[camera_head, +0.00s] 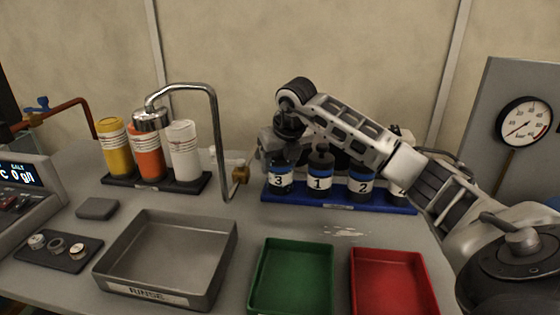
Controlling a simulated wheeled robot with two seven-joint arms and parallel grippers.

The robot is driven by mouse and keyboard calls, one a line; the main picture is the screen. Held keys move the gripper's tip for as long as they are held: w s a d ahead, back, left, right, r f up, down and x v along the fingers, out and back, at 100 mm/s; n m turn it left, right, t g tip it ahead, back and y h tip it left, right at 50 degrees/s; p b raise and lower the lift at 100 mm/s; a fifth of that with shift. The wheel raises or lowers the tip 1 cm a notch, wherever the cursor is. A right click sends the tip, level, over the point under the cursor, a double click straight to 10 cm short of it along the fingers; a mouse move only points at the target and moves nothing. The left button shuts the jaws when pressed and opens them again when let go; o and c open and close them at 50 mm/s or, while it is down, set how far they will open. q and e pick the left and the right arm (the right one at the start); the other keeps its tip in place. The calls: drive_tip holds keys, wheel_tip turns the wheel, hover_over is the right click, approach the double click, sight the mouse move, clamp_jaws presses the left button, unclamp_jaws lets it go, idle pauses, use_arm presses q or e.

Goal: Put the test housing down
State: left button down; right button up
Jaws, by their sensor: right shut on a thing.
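A blue rack (340,206) stands at the back right of the bench with several dark, blue-banded numbered housings in it. From left to right they read 3, 1, 2 and a partly hidden 4. My right gripper (280,154) is shut on the top of the housing numbered 3 (280,182), at the rack's left end. That housing is upright at its place in the rack; I cannot tell if it rests fully on the bottom. Housing 1 (320,174) and housing 2 (361,182) stand beside it, partly behind my arm. My left gripper is not in view.
A grey RINSE tray (165,290), a green tray (290,300) and a red tray (393,300) line the front. A bent metal pipe (215,130) rises left of the rack, by yellow, orange and white cylinders (150,160). A gauge (524,119) is at right.

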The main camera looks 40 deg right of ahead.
drive_tip(key=shift+r, duration=0.1)
drive_tip(key=o, duration=1.4)
drive_tip(key=shift+o, duration=0.2)
drive_tip(key=v, duration=1.2)
drive_tip(key=shift+p, duration=0.3)
